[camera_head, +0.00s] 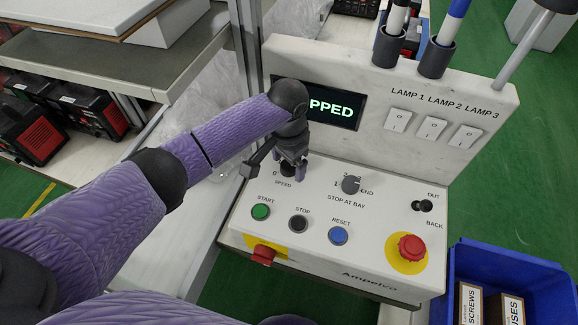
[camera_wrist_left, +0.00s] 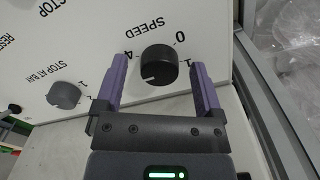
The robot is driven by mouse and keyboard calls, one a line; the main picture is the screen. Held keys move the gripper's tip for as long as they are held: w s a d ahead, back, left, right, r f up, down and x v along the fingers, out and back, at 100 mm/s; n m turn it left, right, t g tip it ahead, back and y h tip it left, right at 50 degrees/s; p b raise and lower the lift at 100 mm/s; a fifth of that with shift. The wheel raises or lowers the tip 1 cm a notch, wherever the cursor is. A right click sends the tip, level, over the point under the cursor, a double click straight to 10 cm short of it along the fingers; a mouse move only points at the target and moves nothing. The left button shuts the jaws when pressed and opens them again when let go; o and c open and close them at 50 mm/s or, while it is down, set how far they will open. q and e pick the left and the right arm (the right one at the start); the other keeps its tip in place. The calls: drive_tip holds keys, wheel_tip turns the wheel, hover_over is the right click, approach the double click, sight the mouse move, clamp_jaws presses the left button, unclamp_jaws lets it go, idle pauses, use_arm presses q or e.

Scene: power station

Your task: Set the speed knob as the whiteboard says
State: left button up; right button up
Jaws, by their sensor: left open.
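The speed knob (camera_wrist_left: 158,66) is a dark round knob with a pale pointer mark on the white panel. The mark points to the lower left in the left wrist view. "SPEED", "0" and what looks like "4" are printed around it. My left gripper (camera_wrist_left: 157,61) is open, with one purple finger on either side of the knob; I cannot tell whether they touch it. In the head view the left gripper (camera_head: 291,163) hangs over the knob and hides most of it. No whiteboard shows. My right gripper is not in view.
The console has a stop-at-bay knob (camera_head: 350,185), start (camera_head: 261,212), stop (camera_head: 299,223) and reset (camera_head: 338,236) buttons, and a red emergency button (camera_head: 411,248). A screen (camera_head: 333,108) reads "PPED", partly hidden by my arm. A blue crate (camera_head: 512,262) stands at right.

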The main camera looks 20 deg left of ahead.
sight(288, 164)
use_arm(q)
drive_tip(key=shift+c, duration=0.3)
clamp_jaws()
drive_tip(key=shift+r+m+p, duration=0.2)
drive_tip(key=shift+m+p, duration=1)
drive_tip(key=shift+m, duration=0.2)
drive_tip(key=shift+f+m+p, duration=0.15)
drive_tip(key=shift+m+p, duration=0.55)
drive_tip(key=shift+m, duration=1.1)
drive_tip(key=shift+o, duration=0.3)
unclamp_jaws()
wheel_tip(288, 164, up, 10)
drive_tip(key=p, duration=0.3)
